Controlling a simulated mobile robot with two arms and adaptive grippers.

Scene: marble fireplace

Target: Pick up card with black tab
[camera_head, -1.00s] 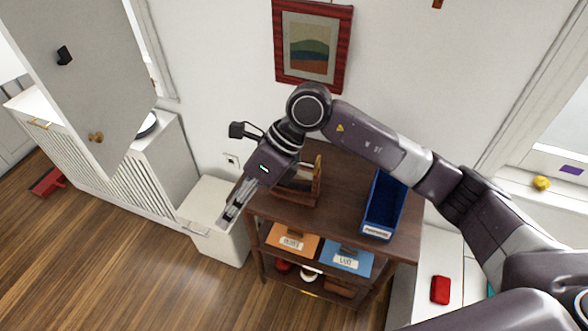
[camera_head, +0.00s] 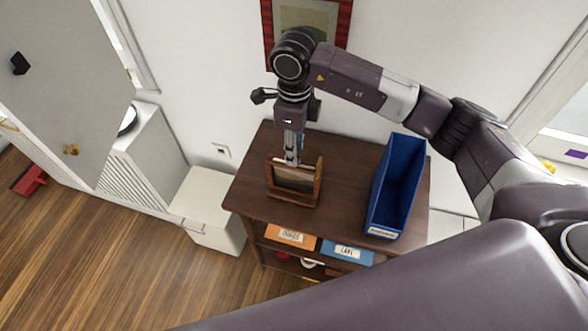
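A wooden holder (camera_head: 296,199) with upright card-like pieces (camera_head: 292,177) inside stands on the left part of the dark wooden cabinet top (camera_head: 340,190). I cannot make out a black tab on any of them. My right gripper (camera_head: 292,158) points down at the back of the holder, with its fingertips at or just behind the cards. The fingers look close together, and whether they hold a card is too small to tell. A small bluish patch shows beside the fingers. My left gripper is not in view.
A long blue bin (camera_head: 397,190) stands on the cabinet's right side, with bare wood between it and the holder. Orange (camera_head: 290,236) and blue (camera_head: 346,251) labelled items sit on the shelf below. A white box (camera_head: 207,208) stands left of the cabinet.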

